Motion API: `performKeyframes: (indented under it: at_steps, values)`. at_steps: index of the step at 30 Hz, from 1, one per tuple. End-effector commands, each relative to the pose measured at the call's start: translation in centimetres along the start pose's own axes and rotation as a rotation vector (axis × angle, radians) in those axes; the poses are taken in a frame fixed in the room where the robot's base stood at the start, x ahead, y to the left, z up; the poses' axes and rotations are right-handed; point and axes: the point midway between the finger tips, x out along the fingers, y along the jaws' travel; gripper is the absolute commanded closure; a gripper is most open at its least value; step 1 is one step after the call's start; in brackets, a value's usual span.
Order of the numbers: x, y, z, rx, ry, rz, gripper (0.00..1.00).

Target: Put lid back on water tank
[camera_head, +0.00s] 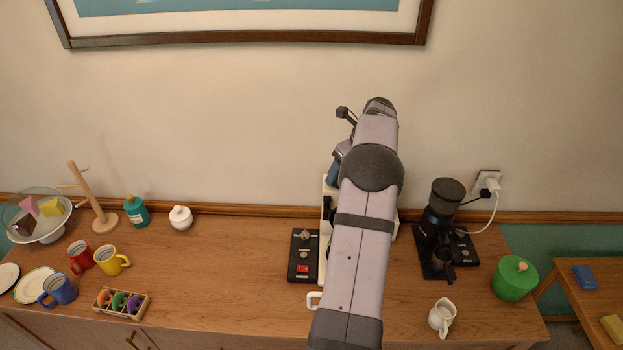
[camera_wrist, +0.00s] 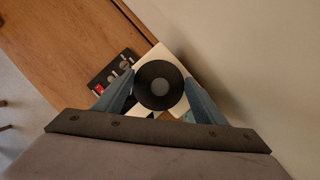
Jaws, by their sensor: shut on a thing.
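In the wrist view, my gripper (camera_wrist: 160,80) has its two blue fingers on either side of a round black lid (camera_wrist: 159,72) with a grey centre, and is shut on it. The lid is over the cream coffee machine (camera_wrist: 151,54), which shows around and behind it. Whether the lid touches the machine cannot be told. In the head view, my arm hides the lid and most of the machine; a cream edge of the machine (camera_head: 326,192) and its black control panel (camera_head: 304,256) show to the left of the arm. The water tank's opening cannot be made out.
A black grinder (camera_head: 440,225) stands right of my arm, plugged into the wall. A white jug (camera_head: 442,316) and green pot (camera_head: 514,279) are at the right. A white jar (camera_head: 181,218), mugs and a wooden mug tree (camera_head: 92,200) are left. The counter left of the panel is clear.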

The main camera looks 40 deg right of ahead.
Motion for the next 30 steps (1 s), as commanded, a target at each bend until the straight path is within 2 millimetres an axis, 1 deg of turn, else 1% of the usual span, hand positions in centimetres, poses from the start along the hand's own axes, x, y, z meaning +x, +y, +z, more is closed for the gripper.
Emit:
performKeyframes:
  at_steps: [1,6,9,12,15,19,30]
  values:
    - [-0.8,-1.6,-0.6,0.079,0.001,-0.034,0.61]
    - [-2.4,-6.3,-2.7,0.33,0.003,-0.138,0.61]
    - [-3.0,-8.5,-3.9,0.449,0.004,-0.188,0.61]
    - [-3.5,-10.1,-5.0,0.54,0.004,-0.226,0.61]
    - [-3.8,-11.2,-5.6,0.601,0.004,-0.251,0.61]
    - [-4.0,-11.9,-6.2,0.643,0.005,-0.267,0.61]
    - [-3.7,-11.8,-6.3,0.646,0.005,-0.267,0.61]
